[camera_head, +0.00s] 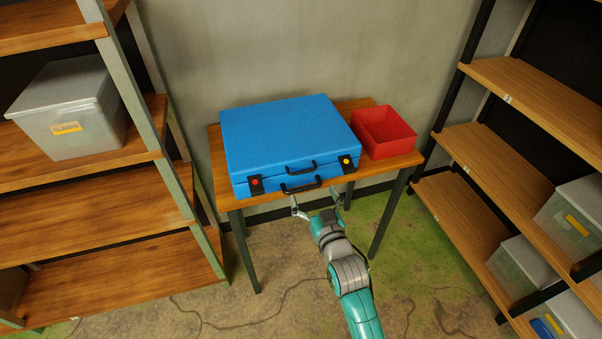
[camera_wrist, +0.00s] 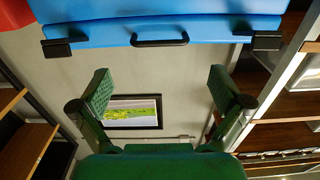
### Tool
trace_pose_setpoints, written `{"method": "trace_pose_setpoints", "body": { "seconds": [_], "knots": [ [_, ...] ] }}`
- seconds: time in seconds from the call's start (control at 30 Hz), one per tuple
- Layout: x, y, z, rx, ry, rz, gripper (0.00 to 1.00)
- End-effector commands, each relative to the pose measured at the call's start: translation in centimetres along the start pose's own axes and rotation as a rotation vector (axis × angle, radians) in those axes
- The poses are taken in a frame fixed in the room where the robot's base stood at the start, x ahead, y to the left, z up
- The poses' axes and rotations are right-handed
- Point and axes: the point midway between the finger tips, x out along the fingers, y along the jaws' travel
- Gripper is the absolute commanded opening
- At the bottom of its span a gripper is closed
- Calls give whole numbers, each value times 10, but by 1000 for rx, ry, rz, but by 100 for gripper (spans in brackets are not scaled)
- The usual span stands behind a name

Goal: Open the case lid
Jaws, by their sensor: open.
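The blue case (camera_head: 285,130) lies flat on a small wooden table with its lid shut. Its front edge has a black latch with a red button (camera_head: 256,184) on the left and one with a yellow button (camera_head: 346,162) on the right. A black lid handle (camera_head: 300,166) and a lower black handle (camera_head: 301,188) sit between them. My gripper (camera_head: 318,206) is open and empty, in front of the case's front edge and apart from it. In the wrist view the case (camera_wrist: 200,27) is at the top, with one handle (camera_wrist: 160,43) above my open fingers (camera_wrist: 160,80).
A red open bin (camera_head: 384,132) stands right of the case on the table (camera_head: 228,204). Shelves flank both sides, with a grey box (camera_head: 75,120) on the left and several boxes on the right. A framed picture (camera_wrist: 130,112) shows in the wrist view. Floor before the table is clear.

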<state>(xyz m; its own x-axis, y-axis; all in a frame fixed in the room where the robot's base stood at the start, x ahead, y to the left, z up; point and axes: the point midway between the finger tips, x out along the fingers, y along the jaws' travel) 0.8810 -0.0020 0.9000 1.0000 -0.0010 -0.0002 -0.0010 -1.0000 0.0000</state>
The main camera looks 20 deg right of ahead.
Motion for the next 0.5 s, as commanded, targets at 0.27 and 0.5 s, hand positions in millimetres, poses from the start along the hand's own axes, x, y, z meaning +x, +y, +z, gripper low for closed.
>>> {"method": "trace_pose_setpoints", "body": {
  "seconds": [0.27,0.5],
  "knots": [
    [49,0,-1,0,2,0,100],
    [78,0,-1,0,2,0,100]
  ]
}}
